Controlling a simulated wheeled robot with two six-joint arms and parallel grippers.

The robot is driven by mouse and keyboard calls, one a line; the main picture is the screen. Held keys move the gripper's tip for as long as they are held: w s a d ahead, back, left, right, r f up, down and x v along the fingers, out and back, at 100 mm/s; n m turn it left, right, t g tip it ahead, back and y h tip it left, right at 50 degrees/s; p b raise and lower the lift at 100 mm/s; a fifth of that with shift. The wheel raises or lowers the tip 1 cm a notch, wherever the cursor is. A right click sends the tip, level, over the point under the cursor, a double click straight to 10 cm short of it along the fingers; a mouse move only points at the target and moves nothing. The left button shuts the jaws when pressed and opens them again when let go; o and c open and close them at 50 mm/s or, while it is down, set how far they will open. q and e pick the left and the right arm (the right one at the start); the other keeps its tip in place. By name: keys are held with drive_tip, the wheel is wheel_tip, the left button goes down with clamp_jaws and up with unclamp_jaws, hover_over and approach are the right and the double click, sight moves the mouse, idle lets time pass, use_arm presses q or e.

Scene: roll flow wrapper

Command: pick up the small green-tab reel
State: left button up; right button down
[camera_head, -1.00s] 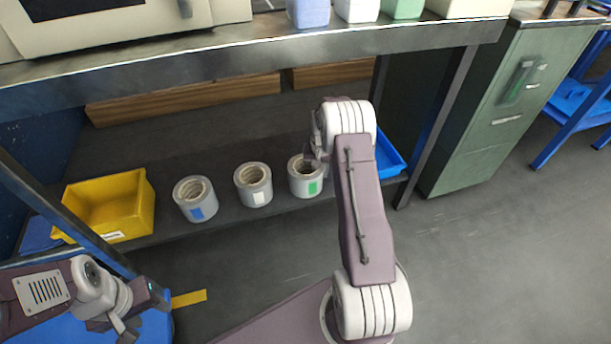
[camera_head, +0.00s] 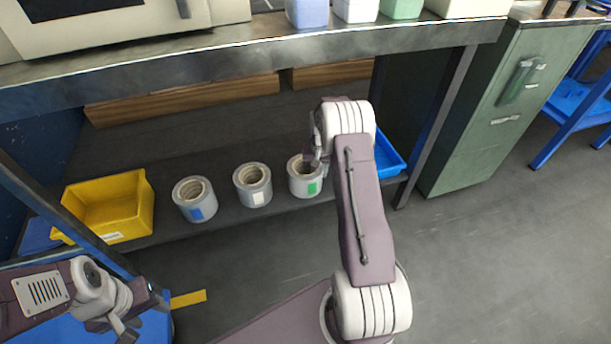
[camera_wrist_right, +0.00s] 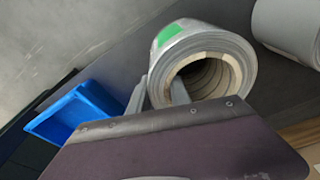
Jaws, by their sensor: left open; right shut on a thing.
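The green-tab reel (camera_head: 304,182) is a grey roll with a green tab on its side, standing on the lower shelf at the right end of a row of reels. My right gripper (camera_head: 316,160) is at its right rim. In the right wrist view the green-tab reel (camera_wrist_right: 205,40) shows its hollow core, and my right gripper (camera_wrist_right: 160,92) is shut on its wall, one finger inside the core and one outside. The reel still appears to be at shelf level. My left gripper (camera_head: 128,328) is open and empty at the lower left, away from the reels.
A white-tab reel (camera_head: 254,190) and a blue-tab reel (camera_head: 194,204) stand to the left on the shelf. A yellow bin (camera_head: 145,215) is farther left. A blue tray (camera_head: 392,162) lies just right of my right arm. The worktop edge (camera_head: 260,52) overhangs the shelf.

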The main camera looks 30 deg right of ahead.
wheel_tip(320, 180, up, 4)
drive_tip(key=p, duration=0.4)
drive_tip(key=shift+r, duration=0.25)
drive_tip(key=s+d+r+p, duration=0.6)
drive_tip(key=s+d+p, duration=0.1)
drive_tip(key=s+d, duration=0.1)
drive_tip(key=shift+s+r, duration=0.3)
